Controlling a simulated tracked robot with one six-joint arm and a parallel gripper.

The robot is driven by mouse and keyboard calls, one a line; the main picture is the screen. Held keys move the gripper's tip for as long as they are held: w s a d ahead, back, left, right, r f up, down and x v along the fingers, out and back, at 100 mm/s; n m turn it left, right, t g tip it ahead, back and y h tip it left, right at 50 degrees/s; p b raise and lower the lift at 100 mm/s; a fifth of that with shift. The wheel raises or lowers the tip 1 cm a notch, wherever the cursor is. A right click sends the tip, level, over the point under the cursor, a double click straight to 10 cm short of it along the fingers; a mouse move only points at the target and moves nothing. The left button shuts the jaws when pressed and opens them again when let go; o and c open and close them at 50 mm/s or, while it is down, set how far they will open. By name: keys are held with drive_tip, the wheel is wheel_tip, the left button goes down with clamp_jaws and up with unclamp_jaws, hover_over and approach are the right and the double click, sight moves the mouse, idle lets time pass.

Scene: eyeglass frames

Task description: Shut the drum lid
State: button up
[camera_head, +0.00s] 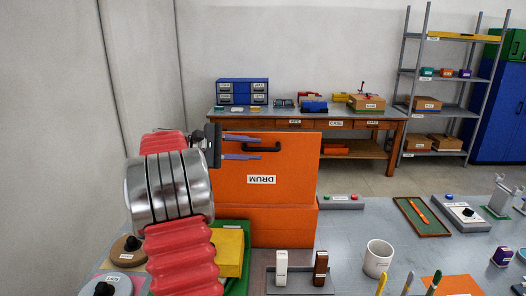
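The drum is an orange box (283,228) on the near table. Its orange lid (293,165) stands upright, open, behind the box. The lid's DRUM label is upside down, and a black bar handle (265,149) sits near its top edge. My gripper (260,148) is at the upper left of the lid, fingers pointing right. The two fingers are apart, one above and one below the handle's left part in the picture. I cannot tell whether they touch the handle or lid. The inside of the box is hidden.
A white and a brown small block (320,268) stand on a grey tray before the drum. A white mug (377,258) is to the right. A green tray with a yellow block (229,253) is left of the drum. A back workbench (340,124) stands behind.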

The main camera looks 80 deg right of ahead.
drive_tip(key=shift+x, duration=2)
drive_tip(key=shift+c, duration=0.2)
clamp_jaws()
